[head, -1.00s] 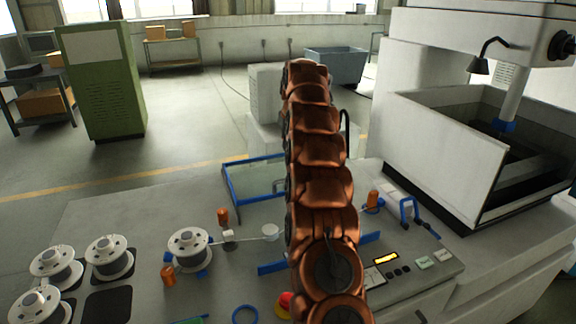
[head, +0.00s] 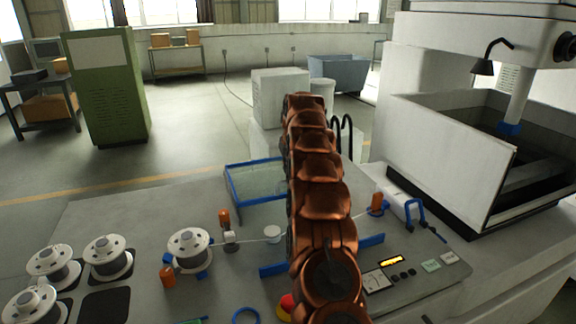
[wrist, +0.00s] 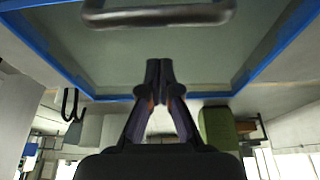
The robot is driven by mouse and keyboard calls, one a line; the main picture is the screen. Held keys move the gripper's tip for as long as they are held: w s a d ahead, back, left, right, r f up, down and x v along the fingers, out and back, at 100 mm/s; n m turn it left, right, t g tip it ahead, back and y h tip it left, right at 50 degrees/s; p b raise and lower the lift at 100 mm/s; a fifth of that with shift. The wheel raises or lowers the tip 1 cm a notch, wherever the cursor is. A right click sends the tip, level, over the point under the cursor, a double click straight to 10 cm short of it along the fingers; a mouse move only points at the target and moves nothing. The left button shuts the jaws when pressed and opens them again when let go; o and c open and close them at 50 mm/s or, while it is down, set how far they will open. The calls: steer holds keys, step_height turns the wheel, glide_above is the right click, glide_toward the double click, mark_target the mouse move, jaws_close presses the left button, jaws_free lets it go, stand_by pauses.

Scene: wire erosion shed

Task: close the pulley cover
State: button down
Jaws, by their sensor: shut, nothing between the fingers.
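The pulley cover (head: 232,186) is a clear pane in a blue frame at the back of the machine bench, left of my arm in the head view. It is open, apart from the pulleys; my arm hides its right part. In the wrist view, the cover's blue frame (wrist: 262,78) and pane fill the top, with a grey bar handle (wrist: 160,15) at the upper edge. My gripper (wrist: 159,64) is shut and empty, its fingertips in front of the pane and apart from the handle in the picture. My arm hides the gripper in the head view.
A small white pulley (head: 272,233) and a wire spool (head: 188,246) sit on the bench, with more spools at left. A red button (head: 287,303) and a control panel (head: 392,268) are near the front. A white machine tank (head: 440,150) stands at right.

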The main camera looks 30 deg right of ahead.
steer(key=shift+s+a+f+b, duration=0.2)
steer(key=shift+s+b, duration=0.55)
steer(key=shift+s, duration=0.05)
steer(key=shift+s+a+f+b, duration=0.15)
steer(key=shift+s+a+b, duration=0.05)
steer(key=shift+s+b, duration=0.55)
steer(key=shift+s, duration=0.15)
